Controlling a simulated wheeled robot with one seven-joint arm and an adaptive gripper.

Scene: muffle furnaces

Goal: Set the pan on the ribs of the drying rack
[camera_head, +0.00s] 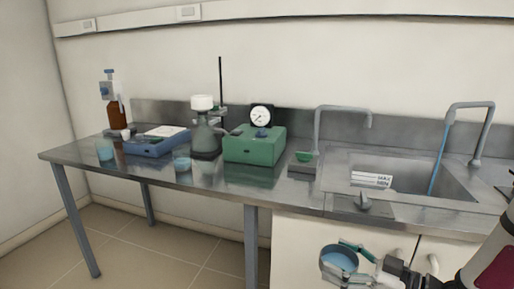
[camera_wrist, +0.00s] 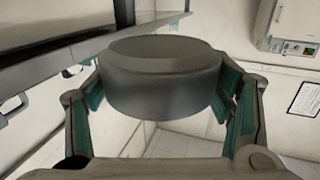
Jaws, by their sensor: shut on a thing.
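The pan (camera_head: 338,259) is a round, shallow grey vessel with a light blue inside. In the head view it hangs in front of the white cabinet, below the worktop's front edge. My gripper (camera_head: 352,261) has its green-padded fingers on either side of the pan and is shut on it. In the wrist view the pan (camera_wrist: 160,80) shows as a dark grey round body between the two fingers, seen from its side and underside. I cannot make out a ribbed drying rack in either view.
The steel bench (camera_head: 130,170) bears a brown bottle (camera_head: 117,115), a blue device (camera_head: 157,143), a flask (camera_head: 206,137) and a green pump (camera_head: 254,147) with a gauge. A sink (camera_head: 425,183) with grey taps is at right.

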